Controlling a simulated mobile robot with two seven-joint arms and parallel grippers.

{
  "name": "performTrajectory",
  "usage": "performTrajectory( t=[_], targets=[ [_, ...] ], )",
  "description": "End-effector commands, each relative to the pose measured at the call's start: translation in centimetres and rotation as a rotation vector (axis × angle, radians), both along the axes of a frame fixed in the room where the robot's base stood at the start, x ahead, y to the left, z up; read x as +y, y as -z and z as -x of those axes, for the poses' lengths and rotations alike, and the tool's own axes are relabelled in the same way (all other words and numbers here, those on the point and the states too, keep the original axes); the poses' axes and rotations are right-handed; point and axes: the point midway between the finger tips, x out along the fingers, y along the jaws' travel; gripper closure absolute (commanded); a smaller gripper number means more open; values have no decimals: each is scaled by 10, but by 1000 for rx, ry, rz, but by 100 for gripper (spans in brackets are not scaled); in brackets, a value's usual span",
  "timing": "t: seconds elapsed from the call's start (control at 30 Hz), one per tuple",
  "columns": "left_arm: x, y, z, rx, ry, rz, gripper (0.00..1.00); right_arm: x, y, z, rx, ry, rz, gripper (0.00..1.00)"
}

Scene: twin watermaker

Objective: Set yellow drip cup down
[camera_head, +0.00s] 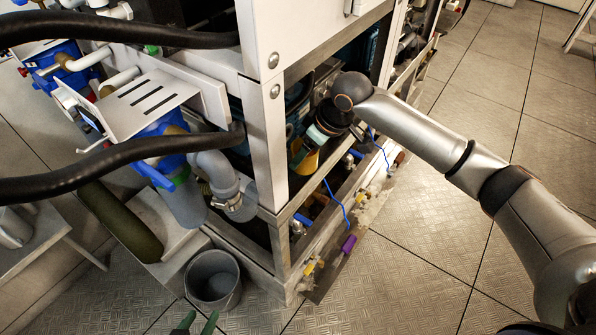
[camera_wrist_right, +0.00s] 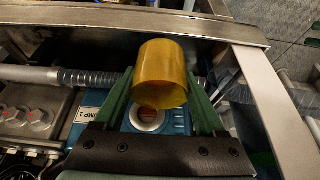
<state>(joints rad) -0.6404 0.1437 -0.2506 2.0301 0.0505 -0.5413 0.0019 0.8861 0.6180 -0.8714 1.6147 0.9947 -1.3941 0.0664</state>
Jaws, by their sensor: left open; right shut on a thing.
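The yellow drip cup (camera_wrist_right: 160,72) is a short golden cylinder held between the green fingers of my right gripper (camera_wrist_right: 160,90) in the right wrist view. In the head view the yellow cup (camera_head: 306,161) shows partly, inside the machine frame's open side, with my right wrist covering much of it. It is above the frame's lower rail, and I cannot tell whether it touches anything below. My left gripper (camera_head: 197,321) shows at the bottom edge of the head view as two green fingertips, apart and empty, just below the grey bucket.
A grey bucket (camera_head: 213,279) stands on the floor beside the frame's corner. The white frame post (camera_head: 269,150) and lower rail (camera_head: 340,222) border the opening. A blue part marked "MP 1" (camera_wrist_right: 178,120) and a ribbed hose (camera_wrist_right: 85,77) lie below the cup.

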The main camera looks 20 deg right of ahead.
Motion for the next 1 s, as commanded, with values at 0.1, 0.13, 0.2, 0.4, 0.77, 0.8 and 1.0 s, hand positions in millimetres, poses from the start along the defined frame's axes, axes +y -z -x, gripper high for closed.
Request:
performTrajectory(
  t=[0.1,0.13,0.2,0.4,0.77,0.8,1.0],
  targets=[
    [1,0,1,0,-1,-1,50,4,5,1,1,0,-1,90],
    [1,0,1,-1,-1,0,50,6,7,1,1,0,-1,90],
    [1,2,0,-2,-1,0,50,10,13,1,0,-1,0,90],
    [2,11,0,-2,-2,-2,50,19,46,4,3,1,2,90],
    [3,9,-1,-4,-3,-5,50,19,54,3,-1,0,1,90],
    [3,9,-1,-4,-3,-5,50,19,54,3,0,0,0,90],
    [3,9,-1,-4,-3,-5,50,19,55,3,0,-1,0,7]
  ],
)
